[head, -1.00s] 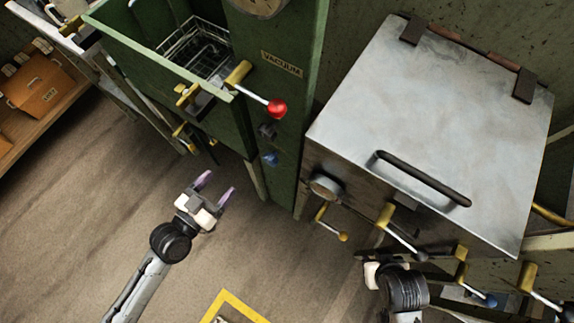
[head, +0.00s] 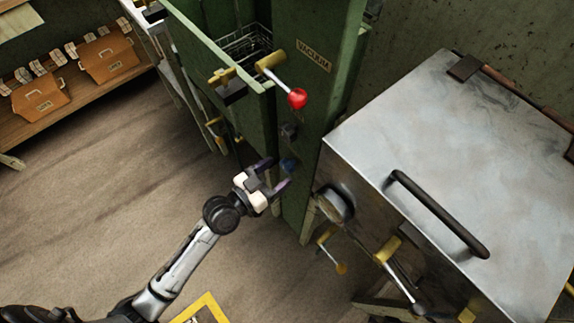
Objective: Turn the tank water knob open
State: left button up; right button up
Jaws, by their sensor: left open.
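A small blue knob (head: 289,165) sits low on the front of the green tank cabinet (head: 318,110). A dark knob (head: 289,131) is just above it. My left gripper (head: 276,174) is open, with its purple-tipped fingers pointing right toward the blue knob. The fingertips appear close to the knob on its left and lower side; I cannot tell whether they touch it. Nothing shows between the fingers. My right gripper is not in view.
A red-ended lever (head: 297,98) sticks out above the knobs. A metal box with a black handle (head: 440,215) stands at the right, with yellow-ended levers (head: 341,268) below its front.

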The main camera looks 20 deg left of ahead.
aim_at(284, 168)
pick_arm(q)
jog(key=shift+b+x, duration=0.35)
jog(key=shift+x, duration=1.55)
